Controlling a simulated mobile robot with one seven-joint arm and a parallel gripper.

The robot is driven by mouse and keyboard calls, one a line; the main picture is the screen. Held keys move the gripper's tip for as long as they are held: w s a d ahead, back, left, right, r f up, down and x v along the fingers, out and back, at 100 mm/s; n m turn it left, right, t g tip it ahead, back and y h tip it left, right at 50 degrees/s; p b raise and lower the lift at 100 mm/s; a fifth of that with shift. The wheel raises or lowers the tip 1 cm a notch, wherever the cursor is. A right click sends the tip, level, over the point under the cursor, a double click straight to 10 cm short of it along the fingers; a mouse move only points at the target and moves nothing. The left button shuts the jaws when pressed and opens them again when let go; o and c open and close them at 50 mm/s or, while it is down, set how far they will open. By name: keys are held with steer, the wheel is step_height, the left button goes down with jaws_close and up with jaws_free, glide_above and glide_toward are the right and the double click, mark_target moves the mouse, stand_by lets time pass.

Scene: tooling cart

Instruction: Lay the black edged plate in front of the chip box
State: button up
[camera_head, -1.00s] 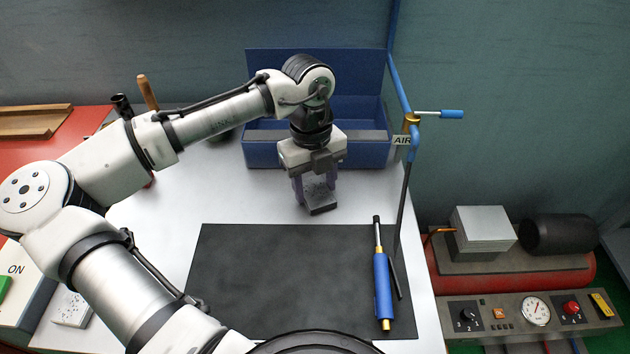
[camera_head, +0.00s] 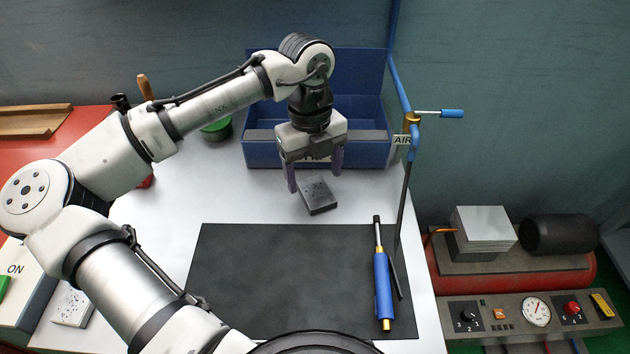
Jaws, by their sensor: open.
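The black edged plate (camera_head: 317,195) is a small grey speckled block with a dark edge. It lies on the white cart top in front of the blue chip box (camera_head: 262,154), apart from it and just behind the black mat. My gripper (camera_head: 315,182) is open above the plate. Its two purple fingers stand apart on either side, and the plate shows between and below them. The arm's wrist hides part of the box's front and inside.
A black mat (camera_head: 270,275) covers the front of the cart top, with a blue-handled tool (camera_head: 382,285) on its right. An air pipe (camera_head: 405,180) rises to the right of the box. A green round container (camera_head: 217,130) stands left of the box. The cart top left of the plate is clear.

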mark_target(312, 185)
step_height(312, 185, up, 9)
steer(key=shift+w+a, duration=0.25)
steer(key=shift+w, duration=0.2)
